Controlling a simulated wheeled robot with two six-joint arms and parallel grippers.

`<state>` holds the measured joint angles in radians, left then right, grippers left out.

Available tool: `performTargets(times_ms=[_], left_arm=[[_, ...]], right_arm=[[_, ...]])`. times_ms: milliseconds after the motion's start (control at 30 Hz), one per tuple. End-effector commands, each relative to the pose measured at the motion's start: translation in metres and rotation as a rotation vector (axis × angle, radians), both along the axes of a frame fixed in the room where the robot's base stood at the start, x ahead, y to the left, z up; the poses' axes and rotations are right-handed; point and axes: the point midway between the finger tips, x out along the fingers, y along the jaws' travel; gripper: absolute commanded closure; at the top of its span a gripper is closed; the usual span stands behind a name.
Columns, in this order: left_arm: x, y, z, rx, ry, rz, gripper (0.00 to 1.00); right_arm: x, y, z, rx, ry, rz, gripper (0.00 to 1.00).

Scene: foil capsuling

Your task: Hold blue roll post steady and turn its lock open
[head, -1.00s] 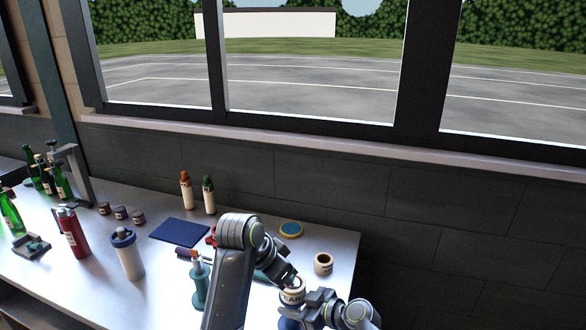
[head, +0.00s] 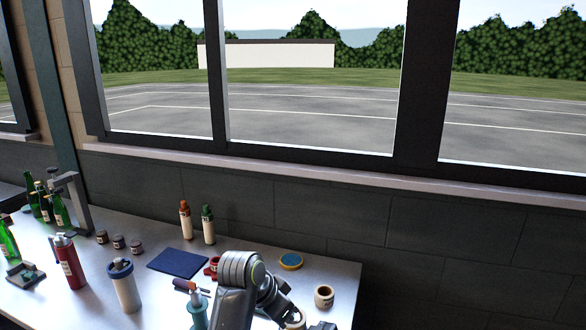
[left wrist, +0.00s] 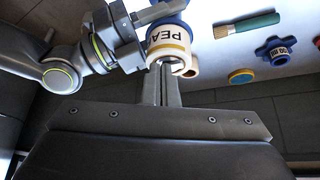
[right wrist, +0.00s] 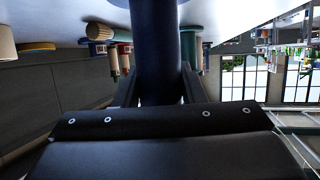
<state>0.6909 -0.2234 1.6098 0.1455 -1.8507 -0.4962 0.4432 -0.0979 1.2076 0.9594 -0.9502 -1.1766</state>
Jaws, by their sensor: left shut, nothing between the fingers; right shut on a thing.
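The blue roll post (right wrist: 155,40) stands between the fingers of my right gripper (right wrist: 158,84), which is shut on it. In the left wrist view the roll post (left wrist: 170,18) carries a cream band with dark lettering, partly cut off. A small cream piece (left wrist: 190,68) shows at its near end; I cannot tell whether it is the lock. My left gripper (left wrist: 164,76) is shut and empty, its fingertips close to that piece; contact is unclear. In the head view my left arm covers much of the post, and a cream rim (head: 298,318) shows at the bottom edge.
A cream roll (head: 323,296) and a blue-yellow disc (head: 291,261) sit right of my left arm. A teal post (head: 197,308) stands left of it. A brush (left wrist: 247,24) lies nearby.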

Motion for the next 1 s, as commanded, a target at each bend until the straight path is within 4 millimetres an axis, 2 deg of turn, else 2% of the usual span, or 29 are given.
performTargets(times_ms=[567, 1000], left_arm=[[0.005, -0.001, 0.001, -0.001, -0.005, 0.001, 1.0], [0.012, 0.008, 0.0, 0.001, -0.006, 0.004, 1.0]], right_arm=[[-0.001, 0.001, 0.0, 0.0, 0.0, 0.004, 1.0], [-0.002, 0.002, -0.001, 0.001, 0.001, 0.006, 1.0]])
